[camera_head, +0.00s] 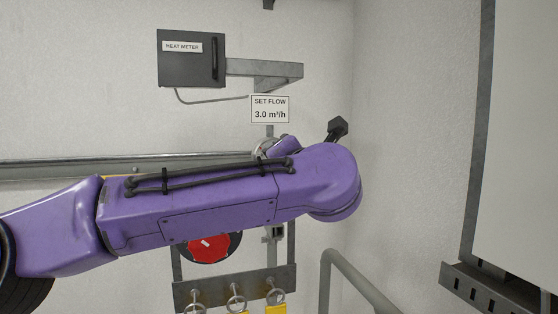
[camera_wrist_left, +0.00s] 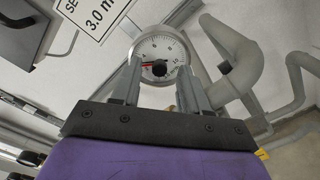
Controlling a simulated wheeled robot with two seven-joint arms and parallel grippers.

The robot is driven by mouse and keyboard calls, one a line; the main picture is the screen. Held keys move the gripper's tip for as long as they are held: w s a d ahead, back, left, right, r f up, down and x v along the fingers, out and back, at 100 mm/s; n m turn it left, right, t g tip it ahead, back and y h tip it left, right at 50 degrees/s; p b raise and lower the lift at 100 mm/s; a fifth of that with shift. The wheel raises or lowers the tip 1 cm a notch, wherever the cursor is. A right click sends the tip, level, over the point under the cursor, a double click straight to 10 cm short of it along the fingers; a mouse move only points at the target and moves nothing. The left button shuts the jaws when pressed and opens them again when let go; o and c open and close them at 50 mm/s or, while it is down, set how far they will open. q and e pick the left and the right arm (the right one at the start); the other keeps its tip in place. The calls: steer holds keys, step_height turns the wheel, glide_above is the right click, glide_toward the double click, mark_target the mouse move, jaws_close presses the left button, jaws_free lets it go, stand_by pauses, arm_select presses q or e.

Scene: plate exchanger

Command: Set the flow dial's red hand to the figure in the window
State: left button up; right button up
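The flow dial (camera_wrist_left: 160,47) is a round white gauge with a metal rim, seen ahead in the left wrist view. Its thin red hand (camera_wrist_left: 148,64) points left from a black central knob (camera_wrist_left: 160,69). In the head view my purple arm hides nearly all of the dial. A white sign (camera_head: 270,109) reads "SET FLOW 3.0 m³/h"; part of it shows in the left wrist view (camera_wrist_left: 94,14). My left gripper (camera_wrist_left: 160,74) is open, its fingers apart on either side of the knob in the picture; contact cannot be told. My right gripper is not in view.
A grey heat meter box (camera_head: 191,75) hangs above on the wall. Below my arm are a red switch (camera_head: 208,248) and a rack of hooks (camera_head: 235,287) with yellow tags. Thick grey pipes (camera_wrist_left: 240,62) run right of the dial. A grey rail (camera_head: 355,280) stands lower right.

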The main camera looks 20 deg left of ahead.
arm_select(q)
steer(key=b+v, duration=0.4)
steer(key=v, duration=0.6)
steer(key=shift+s+d, duration=0.2)
